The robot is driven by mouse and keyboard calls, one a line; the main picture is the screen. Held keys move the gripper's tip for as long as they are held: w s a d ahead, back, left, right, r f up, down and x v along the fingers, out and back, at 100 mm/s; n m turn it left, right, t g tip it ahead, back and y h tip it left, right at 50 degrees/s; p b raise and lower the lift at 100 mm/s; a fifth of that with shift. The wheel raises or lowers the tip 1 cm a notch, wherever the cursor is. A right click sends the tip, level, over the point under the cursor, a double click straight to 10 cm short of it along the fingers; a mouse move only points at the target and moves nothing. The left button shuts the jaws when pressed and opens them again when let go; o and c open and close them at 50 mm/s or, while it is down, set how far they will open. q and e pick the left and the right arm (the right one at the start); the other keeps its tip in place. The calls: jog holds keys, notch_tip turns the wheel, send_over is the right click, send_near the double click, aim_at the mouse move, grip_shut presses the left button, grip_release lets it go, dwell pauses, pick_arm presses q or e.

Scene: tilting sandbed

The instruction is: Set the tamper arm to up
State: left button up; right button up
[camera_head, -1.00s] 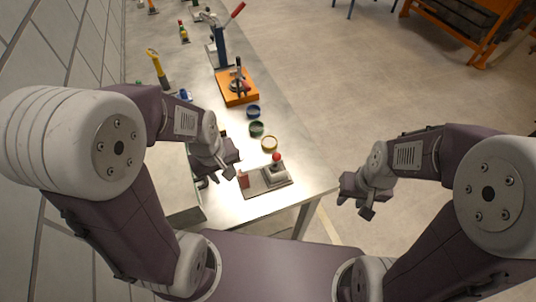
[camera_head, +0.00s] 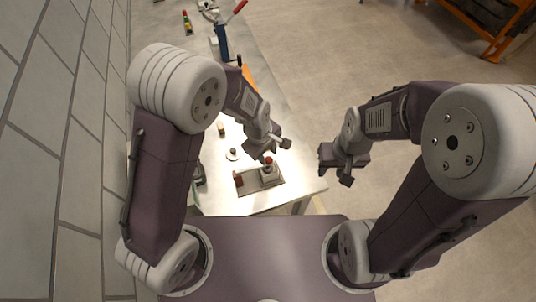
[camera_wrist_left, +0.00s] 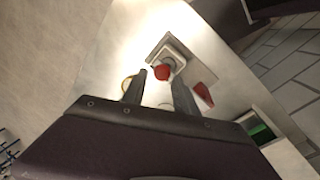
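No part is labelled as the tamper arm. A red-handled lever (camera_head: 236,11) slants up to the right from a blue post (camera_head: 222,42) at the far end of the bench. Nearer, a grey plate (camera_head: 258,187) carries a red block (camera_head: 239,180) and a short stick with a red ball knob (camera_head: 268,160). My left gripper (camera_head: 274,149) is just above and beyond the knob. In the left wrist view its fingers (camera_wrist_left: 159,92) are apart and empty, with the red knob (camera_wrist_left: 162,72) showing between them. My right gripper (camera_head: 335,168) appears open and empty, off the bench's right side.
The metal bench (camera_head: 285,125) runs away along a tiled wall (camera_head: 60,120). Part of an orange base (camera_head: 249,76) shows behind my left arm, which hides much of the bench. A small white-knobbed item (camera_head: 233,153) stands left of the plate. Open floor (camera_head: 350,65) lies right.

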pick_arm(q)
jog(key=shift+w+d+f, duration=0.1)
jog(key=shift+d+f, duration=0.05)
jog(key=shift+f, duration=1.2)
grip_shut()
dwell(0.4)
